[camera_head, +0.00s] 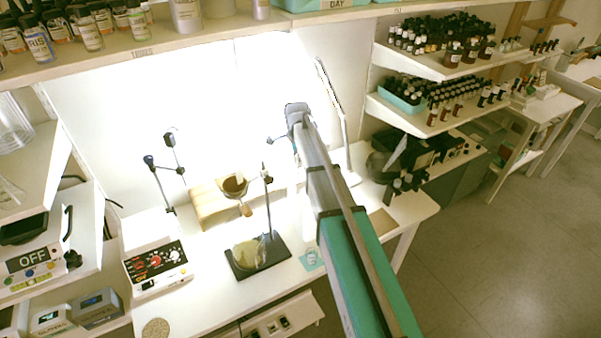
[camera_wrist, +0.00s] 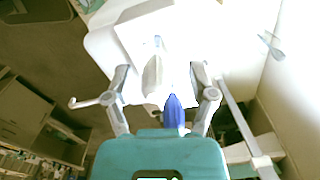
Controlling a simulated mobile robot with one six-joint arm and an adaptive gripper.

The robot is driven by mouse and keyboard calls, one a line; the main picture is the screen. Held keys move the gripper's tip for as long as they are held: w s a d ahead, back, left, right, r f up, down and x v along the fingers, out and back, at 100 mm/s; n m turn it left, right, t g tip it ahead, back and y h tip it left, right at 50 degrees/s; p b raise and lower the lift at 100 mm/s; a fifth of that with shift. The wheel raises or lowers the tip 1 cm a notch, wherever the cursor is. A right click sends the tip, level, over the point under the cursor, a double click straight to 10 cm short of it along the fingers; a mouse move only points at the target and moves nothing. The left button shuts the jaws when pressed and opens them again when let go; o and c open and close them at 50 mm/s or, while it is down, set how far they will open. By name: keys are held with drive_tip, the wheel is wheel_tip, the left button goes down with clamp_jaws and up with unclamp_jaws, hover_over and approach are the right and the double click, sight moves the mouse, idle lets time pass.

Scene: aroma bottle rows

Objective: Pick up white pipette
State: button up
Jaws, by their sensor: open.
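In the wrist view my gripper (camera_wrist: 162,82) is open, with one finger on each side. A pale, narrow, upright-looking object (camera_wrist: 152,76) shows between the fingers, left of centre; it may be the white pipette, but I cannot be sure. A blue pointed object (camera_wrist: 174,112) shows beside it, nearer the palm. I cannot tell whether either touches a finger. In the head view my arm reaches over the bench to the bright back wall, and the gripper end is small and mostly hidden behind the arm. I cannot make out the pipette there.
A hotplate (camera_head: 158,268) is farther left. Bottle shelves (camera_head: 432,62) are at right. The floor (camera_head: 490,260) at right is clear.

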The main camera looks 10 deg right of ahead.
drive_tip(key=shift+f, duration=0.25)
idle(0.4)
drive_tip(key=c, duration=0.7)
